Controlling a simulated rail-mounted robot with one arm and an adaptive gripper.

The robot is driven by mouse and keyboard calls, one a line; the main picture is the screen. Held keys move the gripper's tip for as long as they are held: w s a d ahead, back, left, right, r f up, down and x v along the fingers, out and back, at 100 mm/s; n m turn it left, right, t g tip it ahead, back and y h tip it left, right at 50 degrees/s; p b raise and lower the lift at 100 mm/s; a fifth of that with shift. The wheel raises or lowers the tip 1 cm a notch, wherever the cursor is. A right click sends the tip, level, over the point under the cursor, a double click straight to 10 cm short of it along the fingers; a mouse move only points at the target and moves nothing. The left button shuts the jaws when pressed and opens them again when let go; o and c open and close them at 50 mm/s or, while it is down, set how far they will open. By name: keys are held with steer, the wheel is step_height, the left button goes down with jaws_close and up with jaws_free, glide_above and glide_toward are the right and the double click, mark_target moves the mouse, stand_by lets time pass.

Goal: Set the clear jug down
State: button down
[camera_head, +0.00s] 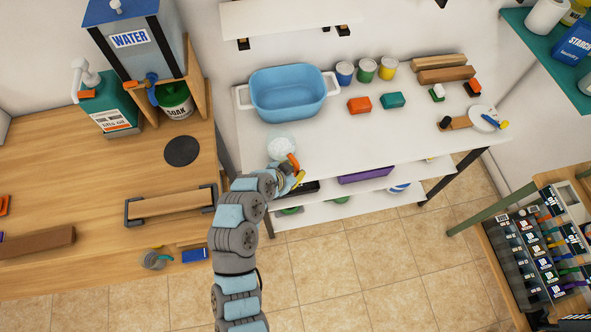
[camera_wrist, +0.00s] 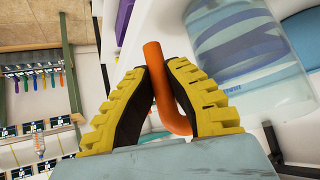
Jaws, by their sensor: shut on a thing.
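The clear jug (camera_head: 281,148) is at the left front of the white table (camera_head: 345,145), in front of the blue basin. I cannot tell whether its base touches the tabletop. It also shows large in the wrist view (camera_wrist: 245,60), right of the fingers, with faint blue print. Its orange handle (camera_wrist: 154,62) passes between the two yellow fingers. My gripper (camera_head: 296,173) is at the table's front edge, just right of the jug. In the wrist view, my gripper (camera_wrist: 162,75) is shut on the handle.
The blue basin (camera_head: 287,94) stands close behind the jug. An orange block (camera_head: 359,104) and a teal block (camera_head: 393,100) lie to the right. The front middle of the white tabletop is clear. A wooden counter (camera_head: 70,200) is at the left.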

steer(key=shift+w+f, duration=0.1)
steer(key=c, duration=1.2)
jaws_free()
